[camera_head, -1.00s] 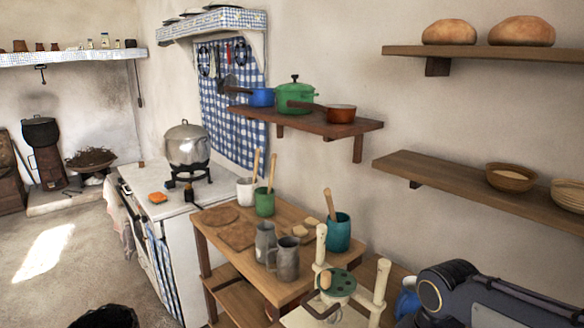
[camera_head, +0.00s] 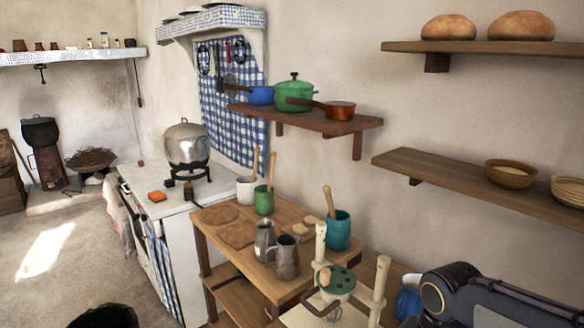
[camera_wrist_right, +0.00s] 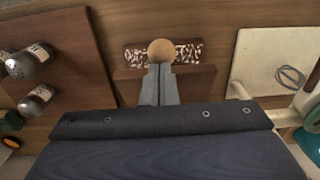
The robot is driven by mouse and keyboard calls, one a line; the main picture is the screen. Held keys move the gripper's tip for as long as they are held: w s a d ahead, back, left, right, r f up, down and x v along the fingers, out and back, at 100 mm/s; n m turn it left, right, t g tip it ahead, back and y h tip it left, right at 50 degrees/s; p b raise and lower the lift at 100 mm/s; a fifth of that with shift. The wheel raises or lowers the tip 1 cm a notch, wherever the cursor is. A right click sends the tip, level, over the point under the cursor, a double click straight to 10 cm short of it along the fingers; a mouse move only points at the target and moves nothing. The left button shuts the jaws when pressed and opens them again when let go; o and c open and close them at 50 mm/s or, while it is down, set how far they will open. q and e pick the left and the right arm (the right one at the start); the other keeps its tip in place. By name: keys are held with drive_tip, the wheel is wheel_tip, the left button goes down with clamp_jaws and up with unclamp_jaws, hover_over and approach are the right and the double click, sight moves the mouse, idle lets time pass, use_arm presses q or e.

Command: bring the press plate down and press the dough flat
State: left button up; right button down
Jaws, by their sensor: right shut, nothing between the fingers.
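A brown rounded knob (camera_head: 325,277) shows at the plate's left edge, beside a curved handle. I cannot make out any dough under the plate. My right gripper (camera_wrist_right: 160,72) is shut and empty in the right wrist view, its grey fingers together just below a round tan ball (camera_wrist_right: 160,50); I cannot tell whether they touch it. My right arm lies at the lower right of the head view, its gripper cut off. My left gripper is out of view.
Metal jugs (camera_head: 287,257) and a teal pot (camera_head: 338,230) crowd the wooden table (camera_head: 215,240) left of the press. A shelf (camera_head: 475,187) with bowls is above my right arm. A pale board (camera_wrist_right: 268,60) lies right in the wrist view.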

drive_tip(key=shift+s+a+f+b, duration=0.25)
drive_tip(key=shift+a+f+b, duration=0.2)
drive_tip(key=shift+a+f, duration=0.1)
idle(0.7)
drive_tip(key=shift+s+a+f+b, duration=0.2)
drive_tip(key=shift+f+b, duration=0.25)
drive_tip(key=shift+f, duration=0.15)
drive_tip(key=shift+s+a+f+b, duration=0.2)
drive_tip(key=shift+f+b, duration=0.25)
drive_tip(key=shift+f, duration=0.15)
drive_tip(key=shift+s+a+f+b, duration=0.2)
drive_tip(key=shift+f+b, duration=0.25)
drive_tip(key=shift+f, duration=0.15)
idle(1.6)
drive_tip(key=shift+s+a+f+b, duration=0.15)
drive_tip(key=shift+a+f+b, duration=0.05)
drive_tip(key=shift+f+b, duration=0.6)
drive_tip(key=shift+s+a+f+b, duration=0.2)
drive_tip(key=shift+f+b, duration=0.35)
drive_tip(key=shift+f, duration=0.45)
idle(1.5)
